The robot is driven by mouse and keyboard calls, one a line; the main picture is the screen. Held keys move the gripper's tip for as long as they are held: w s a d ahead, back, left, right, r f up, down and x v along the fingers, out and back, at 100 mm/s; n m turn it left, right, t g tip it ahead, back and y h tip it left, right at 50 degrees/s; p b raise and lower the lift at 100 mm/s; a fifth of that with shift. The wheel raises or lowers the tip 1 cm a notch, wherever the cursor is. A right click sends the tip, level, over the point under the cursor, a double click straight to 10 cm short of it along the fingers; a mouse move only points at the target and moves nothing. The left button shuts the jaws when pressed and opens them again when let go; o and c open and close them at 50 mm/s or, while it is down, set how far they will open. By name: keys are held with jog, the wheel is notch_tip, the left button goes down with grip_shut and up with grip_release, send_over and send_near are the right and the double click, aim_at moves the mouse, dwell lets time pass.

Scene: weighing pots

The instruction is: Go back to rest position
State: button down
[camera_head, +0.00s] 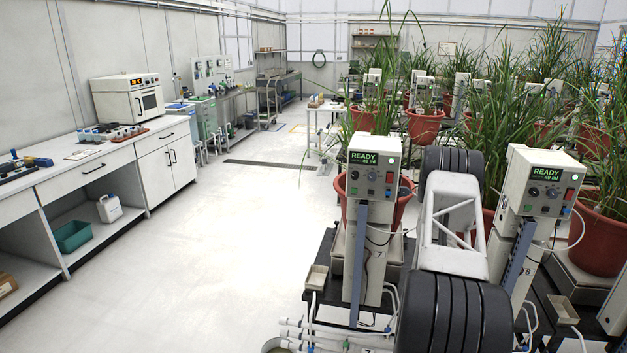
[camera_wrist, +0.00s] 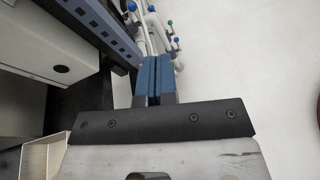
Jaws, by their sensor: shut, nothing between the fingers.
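My gripper (camera_wrist: 154,76) shows in the wrist view as two blue fingers pressed together with nothing between them. It points toward white pipes (camera_wrist: 153,32) with blue and green valve knobs, and whether it touches them cannot be told. A blue slotted rail (camera_wrist: 100,22) runs just left of the fingers. In the head view my arm rises between two weighing units, and its gripper end cannot be made out there. The left unit (camera_head: 373,172) and the right unit (camera_head: 542,182) both read "READY" and 40 ml.
Potted plants in red pots (camera_head: 425,126) crowd the right and back. A small metal tray (camera_wrist: 43,158) is at lower left in the wrist view. A white bench (camera_head: 95,158) lines the left wall. The pale floor (camera_head: 215,250) between is clear.

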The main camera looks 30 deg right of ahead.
jog(key=w+a+r+m+t, duration=0.1)
jog(key=w+a+r, duration=0.25)
jog(key=r, duration=0.35)
jog(key=w+a+r+m+y, duration=0.1)
jog(key=w+a+r, duration=0.2)
jog(key=a+r, duration=0.25)
jog(key=w+a+r+m+t, duration=0.1)
jog(key=w+a+r, duration=0.2)
jog(key=r, duration=0.4)
jog(key=w+a+r+m+t+y, duration=0.2)
jog(key=w+a+r+t, duration=0.15)
jog(key=a+r, duration=1.45)
jog(key=s+a+r+t+y, duration=0.1)
jog(key=s+a+r, duration=0.1)
jog(key=a+r, duration=0.35)
jog(key=s+a+r+t, duration=0.1)
jog(key=a+r+t, duration=0.1)
jog(key=a, duration=0.7)
jog(key=s+a+r+t+y, duration=0.1)
jog(key=s+a+r, duration=0.15)
jog(key=a, duration=0.45)
jog(key=s+a+r+t+y, duration=0.2)
jog(key=s+a+r, duration=0.1)
jog(key=s+a, duration=0.3)
jog(key=s+a+r+t+y, duration=0.2)
jog(key=s+a, duration=0.4)
jog(key=a, duration=0.4)
jog(key=shift+a+r+m+t, duration=0.3)
jog(key=shift+r+m+t, duration=0.1)
jog(key=shift+r, duration=0.15)
